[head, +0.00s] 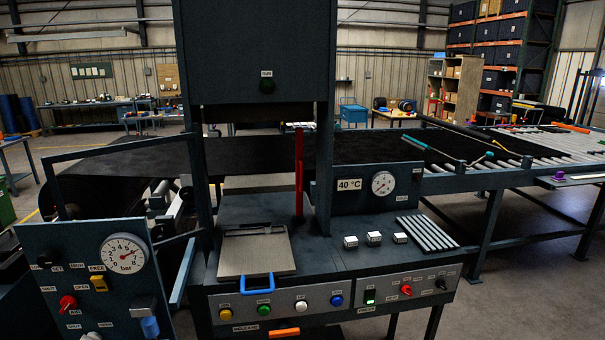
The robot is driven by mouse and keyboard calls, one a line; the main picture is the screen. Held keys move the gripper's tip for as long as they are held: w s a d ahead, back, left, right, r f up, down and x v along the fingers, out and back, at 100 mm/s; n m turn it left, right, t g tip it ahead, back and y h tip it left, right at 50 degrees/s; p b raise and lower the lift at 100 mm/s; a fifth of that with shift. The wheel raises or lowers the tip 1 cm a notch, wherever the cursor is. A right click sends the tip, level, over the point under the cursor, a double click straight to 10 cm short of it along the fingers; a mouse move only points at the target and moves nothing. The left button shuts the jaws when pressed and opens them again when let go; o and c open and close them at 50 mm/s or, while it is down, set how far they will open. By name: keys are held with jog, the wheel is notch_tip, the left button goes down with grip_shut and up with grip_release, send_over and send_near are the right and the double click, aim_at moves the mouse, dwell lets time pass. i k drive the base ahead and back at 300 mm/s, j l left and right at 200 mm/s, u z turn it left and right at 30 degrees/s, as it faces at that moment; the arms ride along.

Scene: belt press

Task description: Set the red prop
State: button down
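The red prop (299,175) is a slim red bar. It stands upright at the right side of the press opening, next to the right column. Its foot is on or close to the dark press bed (330,225). Its top reaches about the height of the underside of the dark upper press block (255,50); I cannot tell whether they touch. The black belt (255,157) runs through the opening behind the prop. My gripper is not in view.
A grey tray (256,258) with a blue handle (258,284) lies at the bed's front. A button panel (325,298) runs below. A gauge panel (95,275) stands front left. Small metal blocks (374,239) and grey rods (427,233) lie right. A roller conveyor (480,165) extends right.

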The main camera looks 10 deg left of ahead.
aim_at(299, 130)
jog(key=i+j, duration=0.1)
jog(key=i, duration=0.9)
